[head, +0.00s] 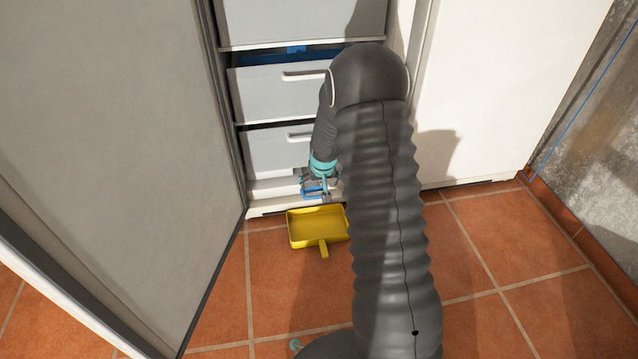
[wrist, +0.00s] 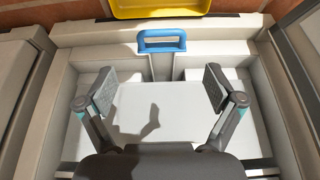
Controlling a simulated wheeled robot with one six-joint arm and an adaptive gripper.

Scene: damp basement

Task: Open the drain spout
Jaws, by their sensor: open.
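The drain spout is a blue loop-shaped pull (wrist: 162,40) at the bottom front of the open freezer, set in a pale notch. In the head view the blue spout (head: 313,195) sits low, just above the floor. My gripper (wrist: 158,88) is open and empty. Its two fingers stand wide apart, short of the spout, with the spout centred ahead of the gap and not touched. In the head view my gripper (head: 324,182) is close to the spout, and my arm hides part of the freezer's base.
A yellow tray (head: 323,249) with a short handle lies on the tiled floor just below the spout. Grey drawers (head: 268,150) are stacked above it. The open freezer door (head: 110,130) stands on the left, and a white panel (head: 490,90) on the right.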

